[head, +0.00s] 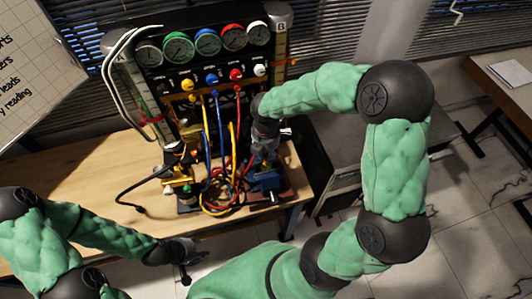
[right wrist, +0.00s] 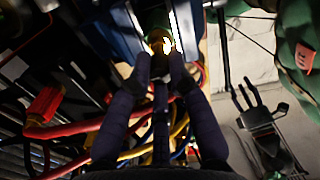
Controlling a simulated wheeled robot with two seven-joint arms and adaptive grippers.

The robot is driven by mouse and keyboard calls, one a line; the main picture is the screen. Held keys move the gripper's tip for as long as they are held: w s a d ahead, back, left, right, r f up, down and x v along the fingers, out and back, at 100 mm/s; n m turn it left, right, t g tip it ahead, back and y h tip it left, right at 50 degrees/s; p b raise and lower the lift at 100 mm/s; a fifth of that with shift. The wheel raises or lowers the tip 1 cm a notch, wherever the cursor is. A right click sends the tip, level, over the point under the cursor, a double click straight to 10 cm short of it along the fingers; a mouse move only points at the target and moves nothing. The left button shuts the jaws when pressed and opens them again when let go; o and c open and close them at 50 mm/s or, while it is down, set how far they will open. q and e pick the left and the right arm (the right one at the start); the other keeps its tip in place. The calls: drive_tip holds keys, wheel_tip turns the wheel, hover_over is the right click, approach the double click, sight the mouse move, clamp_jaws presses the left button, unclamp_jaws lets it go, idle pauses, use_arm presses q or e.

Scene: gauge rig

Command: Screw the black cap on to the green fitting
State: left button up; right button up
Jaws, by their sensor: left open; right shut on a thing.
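My right gripper (head: 265,148) reaches down over the blue vise (head: 266,181) at the right of the bench. In the right wrist view its fingertips (right wrist: 160,68) are shut on a small dark piece, apparently the black cap (right wrist: 159,66). Shiny brass-coloured metal (right wrist: 160,42) shows just beyond it, between the blue vise jaws (right wrist: 127,38). The cap seems to meet this metal, but I cannot tell whether it is threaded on. My left gripper (head: 188,262) is open and empty, in front of the bench edge.
The gauge panel (head: 207,62) stands behind, with coloured connectors and hanging hoses (head: 232,150). Yellow, blue and red hoses loop beside the vise. A small yellow-and-black device (head: 178,176) stands left of them, near a black cable (head: 128,203). The bench's left part (head: 75,185) is clear.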

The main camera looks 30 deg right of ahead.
drive_tip(key=shift+f+b, duration=0.65)
drive_tip(key=shift+f, duration=0.5)
idle(0.9)
drive_tip(key=m+b, duration=0.1)
drive_tip(key=m, duration=0.1)
drive_tip(key=shift+f+m, duration=0.1)
drive_tip(key=shift+m, duration=0.3)
drive_tip(key=shift+m+b, duration=0.5)
drive_tip(key=shift+m, duration=0.7)
drive_tip(key=shift+m+b, duration=0.3)
drive_tip(key=shift+m, duration=0.3)
drive_tip(key=m+b, duration=0.1)
drive_tip(key=m, duration=0.1)
drive_tip(key=shift+m, duration=0.4)
drive_tip(key=shift+s+m, duration=0.1)
drive_tip(key=shift+m, duration=0.5)
